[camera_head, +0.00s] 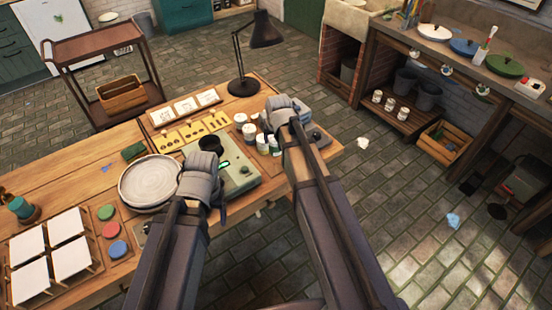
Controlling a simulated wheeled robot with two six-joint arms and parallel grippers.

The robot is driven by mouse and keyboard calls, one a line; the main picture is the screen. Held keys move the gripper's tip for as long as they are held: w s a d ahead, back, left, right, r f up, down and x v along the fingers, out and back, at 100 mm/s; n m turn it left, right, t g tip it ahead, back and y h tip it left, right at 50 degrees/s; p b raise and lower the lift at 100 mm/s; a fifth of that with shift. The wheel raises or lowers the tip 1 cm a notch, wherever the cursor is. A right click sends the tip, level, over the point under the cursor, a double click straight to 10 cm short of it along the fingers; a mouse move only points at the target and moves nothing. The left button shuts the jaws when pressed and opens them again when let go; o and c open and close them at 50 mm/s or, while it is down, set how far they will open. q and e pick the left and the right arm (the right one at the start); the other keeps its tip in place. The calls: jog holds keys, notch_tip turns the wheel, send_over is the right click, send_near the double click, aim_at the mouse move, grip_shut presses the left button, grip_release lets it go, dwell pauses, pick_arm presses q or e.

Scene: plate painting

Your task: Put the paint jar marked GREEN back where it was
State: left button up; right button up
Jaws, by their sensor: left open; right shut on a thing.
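Several small white paint jars (249,131) stand close together at the right end of the wooden table, and one at the front shows a green mark (273,146). The other jar markings are too small to read. My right gripper (280,116) is at these jars, shut on what looks to be a paint jar. The gripper hides most of it, so I cannot read its label or tell whether it touches the table. My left gripper (202,172) is open, between the grey plate (147,186) and the grey-green device (238,170); its fingertips are hard to make out.
A black desk lamp (242,88) stands behind the jars. A yellow stencil sheet (180,136) and a row of white cards (184,108) lie left of them. White tiles (67,226) and coloured discs (111,230) fill the table's left end.

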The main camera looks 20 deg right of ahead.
aim_at(276, 152)
jog(key=shift+f+b, duration=2.7)
jog(key=shift+f, duration=0.7)
jog(key=shift+f, duration=0.2)
jog(key=o, duration=1.5)
jog(key=shift+r, duration=0.1)
jog(key=p+v, duration=1.1)
jog(key=v, duration=0.1)
jog(key=shift+w+r, duration=0.1)
jog(key=shift+r, duration=0.1)
jog(key=shift+f, duration=0.15)
